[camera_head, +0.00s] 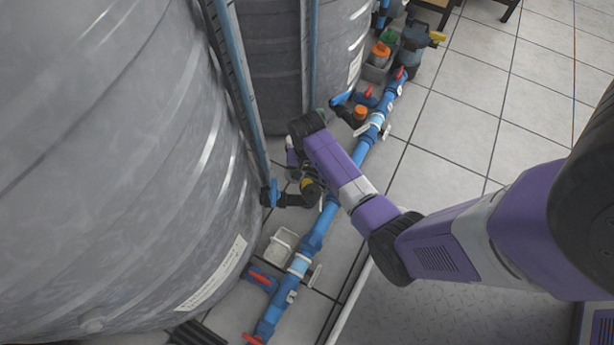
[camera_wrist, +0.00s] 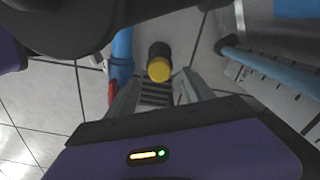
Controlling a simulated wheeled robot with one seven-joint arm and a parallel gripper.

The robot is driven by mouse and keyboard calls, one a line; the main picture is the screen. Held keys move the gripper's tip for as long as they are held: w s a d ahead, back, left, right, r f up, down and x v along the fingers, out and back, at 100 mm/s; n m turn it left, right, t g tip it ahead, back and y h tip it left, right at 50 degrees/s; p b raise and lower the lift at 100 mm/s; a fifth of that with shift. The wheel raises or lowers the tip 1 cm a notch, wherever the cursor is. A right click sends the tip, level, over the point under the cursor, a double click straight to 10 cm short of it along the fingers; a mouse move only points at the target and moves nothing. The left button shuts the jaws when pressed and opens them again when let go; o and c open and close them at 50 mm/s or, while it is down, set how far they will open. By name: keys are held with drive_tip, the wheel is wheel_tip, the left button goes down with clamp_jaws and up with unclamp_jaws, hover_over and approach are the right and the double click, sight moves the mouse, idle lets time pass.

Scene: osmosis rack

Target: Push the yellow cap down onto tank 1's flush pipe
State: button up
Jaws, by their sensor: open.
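The yellow cap (camera_wrist: 159,70) sits on the end of a short dark pipe (camera_wrist: 158,50) in the wrist view. In the head view the cap (camera_head: 307,184) is partly hidden by my gripper, on the dark flush pipe (camera_head: 294,200) at the foot of the nearest grey tank (camera_head: 130,150). My gripper (camera_wrist: 160,84) is open and empty. Its two fingers stand apart to the left and right of the cap as seen in the wrist view. I cannot tell whether they touch it. How far the cap is seated is not clear.
A blue pipe (camera_head: 312,238) with red-handled valves runs along the tanks, close by my gripper. An orange cap (camera_head: 360,111) is by the second tank (camera_head: 275,60). A small pale container (camera_head: 281,246) stands near the front tank.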

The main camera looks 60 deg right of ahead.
sight(307, 183)
wheel_tip(307, 183, down, 5)
drive_tip(key=b, duration=0.4)
drive_tip(key=shift+f, duration=0.1)
drive_tip(key=shift+c, duration=0.4)
clamp_jaws()
drive_tip(key=shift+r, duration=0.2)
wheel_tip(307, 183, up, 20)
drive_tip(key=p, duration=1)
drive_tip(key=shift+p, duration=0.4)
